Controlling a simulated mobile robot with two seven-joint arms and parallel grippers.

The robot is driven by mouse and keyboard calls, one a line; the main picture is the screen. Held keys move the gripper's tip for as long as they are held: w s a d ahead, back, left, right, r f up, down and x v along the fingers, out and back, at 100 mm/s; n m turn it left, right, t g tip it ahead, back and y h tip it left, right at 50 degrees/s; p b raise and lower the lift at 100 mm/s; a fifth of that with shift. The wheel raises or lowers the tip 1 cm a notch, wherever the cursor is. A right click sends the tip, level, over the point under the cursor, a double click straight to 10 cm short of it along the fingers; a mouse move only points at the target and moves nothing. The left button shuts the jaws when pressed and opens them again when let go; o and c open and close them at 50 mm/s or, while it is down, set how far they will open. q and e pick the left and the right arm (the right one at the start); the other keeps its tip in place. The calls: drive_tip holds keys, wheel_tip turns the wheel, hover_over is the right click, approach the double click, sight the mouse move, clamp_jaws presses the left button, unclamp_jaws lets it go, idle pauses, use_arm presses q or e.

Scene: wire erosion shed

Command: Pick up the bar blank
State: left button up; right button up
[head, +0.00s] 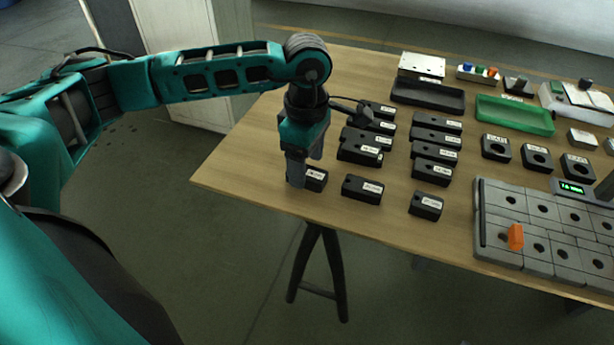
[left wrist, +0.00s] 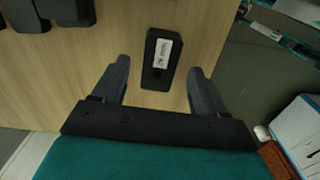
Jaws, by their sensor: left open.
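My left gripper (head: 304,172) points down at the table's near left edge, open. Clear gaps show between block and fingers. The same block (head: 317,183) is partly hidden behind the fingers in the head view. I cannot read its label or tell which thing is the bar blank. My right gripper is not in view.
Several similar labelled black blocks (head: 362,189) stand in rows to the right on the wooden table (head: 270,125). Farther right are a black tray (head: 428,96), a green tray (head: 514,116), square black holders (head: 537,157) and a grey grid fixture (head: 492,222) with an orange piece (head: 516,237).

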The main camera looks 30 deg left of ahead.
use_arm(q)
drive_tip(key=shift+f, duration=0.9)
drive_tip(key=shift+c, duration=0.2)
drive_tip(key=shift+w+r, duration=0.1)
clamp_jaws()
